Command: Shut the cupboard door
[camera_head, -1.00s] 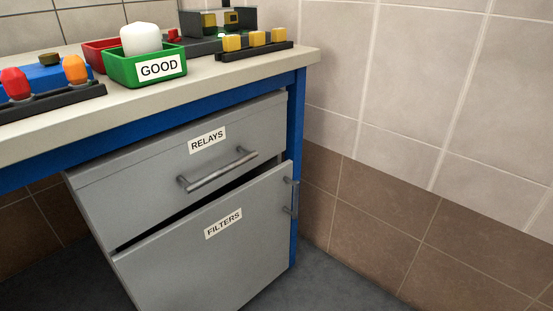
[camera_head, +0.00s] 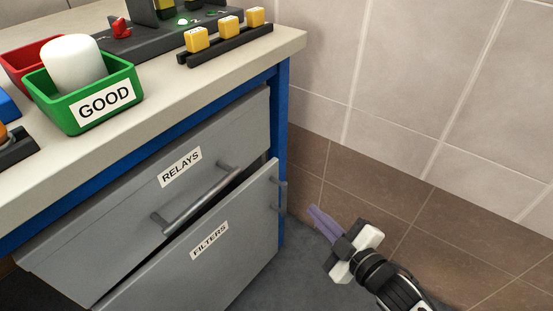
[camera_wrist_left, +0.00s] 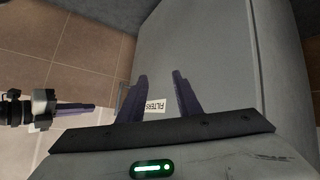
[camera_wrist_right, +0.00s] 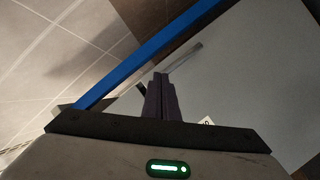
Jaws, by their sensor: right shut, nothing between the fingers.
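The grey cupboard door (camera_head: 225,262), labelled FILTERS, stands slightly ajar under the RELAYS drawer (camera_head: 200,170). A dark gap shows along its top. Its upright handle (camera_head: 281,197) is near its right edge. My right gripper (camera_head: 312,212) is shut and empty, to the right of the handle and apart from it. In the right wrist view its fingers (camera_wrist_right: 160,78) are together, near the grey front. My left gripper (camera_wrist_left: 160,75) is out of the head view. In the left wrist view its fingers are spread and empty, facing the door with its label (camera_wrist_left: 155,105).
A blue table leg (camera_head: 280,140) and a tiled wall (camera_head: 400,220) stand right of the cupboard. The worktop (camera_head: 165,110) above carries a green GOOD bin (camera_head: 85,112) with a white object and a black rack (camera_head: 225,46) with yellow blocks. Dark floor is free beside the cupboard.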

